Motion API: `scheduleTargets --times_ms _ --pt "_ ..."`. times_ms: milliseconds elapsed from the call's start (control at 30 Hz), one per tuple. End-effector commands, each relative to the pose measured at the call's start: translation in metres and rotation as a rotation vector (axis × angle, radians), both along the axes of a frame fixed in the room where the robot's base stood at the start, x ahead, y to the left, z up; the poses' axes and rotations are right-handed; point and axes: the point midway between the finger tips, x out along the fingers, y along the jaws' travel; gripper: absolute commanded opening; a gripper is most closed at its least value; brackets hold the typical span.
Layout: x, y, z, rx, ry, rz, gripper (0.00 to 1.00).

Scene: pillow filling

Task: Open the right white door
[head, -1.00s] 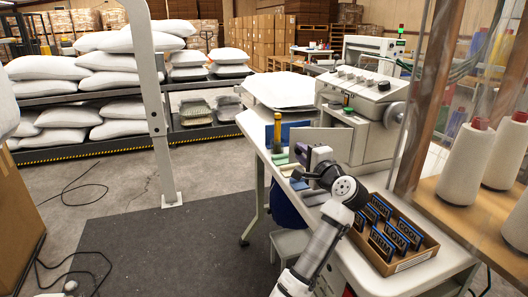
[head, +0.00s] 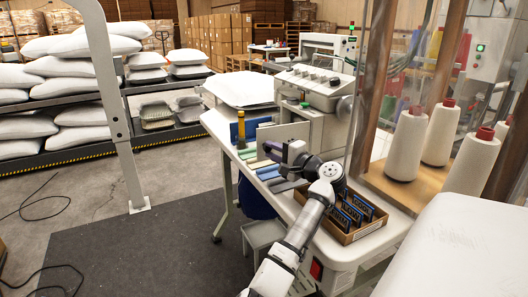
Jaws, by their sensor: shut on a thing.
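I make out no clear white door. A flat pale grey panel (head: 284,133) stands upright at the side of the grey-white machine (head: 318,90) on the white table; I cannot tell if it is a door. My arm comes up from the bottom of the head view and covers part of the table's front.
A tray of dark label blocks (head: 350,219) lies right of my arm. Several thread cones (head: 407,145) stand behind clear sheeting at right. A large white rounded thing (head: 450,250) fills the lower right. Pillow racks (head: 60,150) and a white post (head: 108,110) stand left.

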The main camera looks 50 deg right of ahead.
Motion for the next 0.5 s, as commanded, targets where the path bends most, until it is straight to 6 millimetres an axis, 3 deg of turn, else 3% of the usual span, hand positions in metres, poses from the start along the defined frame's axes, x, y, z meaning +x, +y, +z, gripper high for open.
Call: scheduleTargets --times_ms 367,400,500 --pt "-0.0004 -0.0007 0.0015 -0.001 -0.002 0.000 0.00" --pt "-0.0004 -0.0007 0.0015 -0.001 -0.002 0.000 0.27" --pt "-0.0004 -0.0007 0.0013 -0.001 -0.002 0.000 0.40"
